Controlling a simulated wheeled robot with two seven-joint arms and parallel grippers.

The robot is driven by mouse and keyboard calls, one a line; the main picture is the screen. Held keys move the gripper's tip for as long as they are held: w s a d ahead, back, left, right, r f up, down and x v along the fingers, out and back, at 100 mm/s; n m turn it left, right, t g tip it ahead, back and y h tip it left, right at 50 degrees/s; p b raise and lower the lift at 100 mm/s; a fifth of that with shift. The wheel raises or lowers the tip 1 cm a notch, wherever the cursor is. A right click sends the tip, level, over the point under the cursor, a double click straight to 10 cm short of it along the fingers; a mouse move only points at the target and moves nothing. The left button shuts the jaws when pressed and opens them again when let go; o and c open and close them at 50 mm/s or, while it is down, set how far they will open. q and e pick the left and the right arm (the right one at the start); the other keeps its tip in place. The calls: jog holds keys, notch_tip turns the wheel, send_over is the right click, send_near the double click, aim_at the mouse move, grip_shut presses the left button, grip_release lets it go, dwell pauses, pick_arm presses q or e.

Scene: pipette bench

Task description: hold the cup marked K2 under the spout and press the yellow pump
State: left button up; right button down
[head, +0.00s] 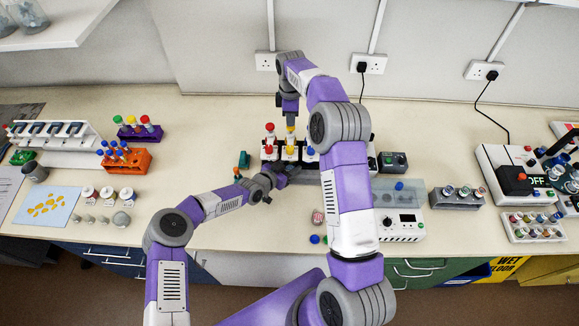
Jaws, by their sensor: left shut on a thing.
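The pump stand (268,152) is at the middle back of the bench, with a red pump (270,128), a yellow pump (290,130) and a blue one (310,150) in a row. My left gripper (284,172) is in front of the stand, below the yellow pump. It is shut on a small cup, which is mostly hidden, and its mark cannot be read. My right gripper (290,112) points down right above the yellow pump. Its fingers are too small to tell open from shut, and I cannot tell whether it touches the pump.
Several white cups (107,192) stand at the left beside a blue mat (46,206). An orange tube rack (128,160) is behind them. A white device (402,224) and a grey rack (455,197) are right of my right arm.

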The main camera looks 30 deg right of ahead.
jog(key=shift+f, duration=1.5)
jog(key=shift+r, duration=3.85)
pick_arm(q)
jog(key=shift+s, duration=0.1)
